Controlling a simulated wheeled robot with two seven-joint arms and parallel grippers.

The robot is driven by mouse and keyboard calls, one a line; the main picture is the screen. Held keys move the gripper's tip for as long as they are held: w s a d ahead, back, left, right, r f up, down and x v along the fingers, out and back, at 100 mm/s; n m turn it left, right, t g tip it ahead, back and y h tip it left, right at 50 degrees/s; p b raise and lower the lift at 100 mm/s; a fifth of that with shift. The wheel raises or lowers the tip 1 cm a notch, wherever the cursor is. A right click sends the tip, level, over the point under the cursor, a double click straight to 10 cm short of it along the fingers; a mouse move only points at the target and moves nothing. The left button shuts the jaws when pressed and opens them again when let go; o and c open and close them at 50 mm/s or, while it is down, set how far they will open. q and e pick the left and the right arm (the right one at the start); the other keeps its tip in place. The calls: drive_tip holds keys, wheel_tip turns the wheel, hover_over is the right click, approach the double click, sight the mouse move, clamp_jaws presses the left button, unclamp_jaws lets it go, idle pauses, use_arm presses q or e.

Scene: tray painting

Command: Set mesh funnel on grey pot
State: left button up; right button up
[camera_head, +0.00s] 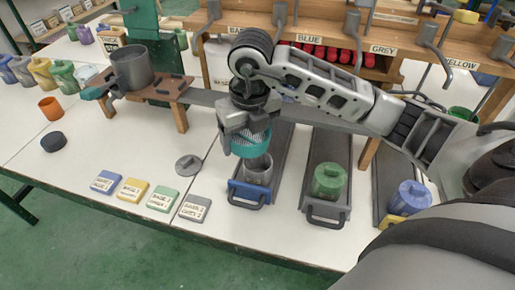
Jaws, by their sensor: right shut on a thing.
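My right gripper (243,128) is shut on the teal mesh funnel (250,146) and holds it upright. The funnel is just over the mouth of a small grey pot (258,170). Its lower edge overlaps the pot's rim in the picture, and I cannot tell whether they touch. The pot stands on a blue-fronted tray (248,192) with a handle. A larger grey pot (131,68) stands on a wooden stand at the left, away from the gripper. My left gripper is not in view.
A green pot (328,182) and a blue pot (409,199) stand on trays to the right. Labelled tiles (133,189) and a grey lid (188,165) lie to the left. A wooden rack (395,62) stands behind.

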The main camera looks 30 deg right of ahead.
drive_tip(key=shift+d+f, duration=0.95)
drive_tip(key=shift+f, duration=0.2)
drive_tip(key=shift+d+f, duration=0.15)
drive_tip(key=shift+f, duration=1.1)
drive_tip(key=shift+d+f, duration=0.15)
drive_tip(key=shift+f, duration=1.05)
drive_tip(key=shift+f, duration=0.1)
drive_tip(key=shift+w, duration=0.1)
drive_tip(key=o, duration=1)
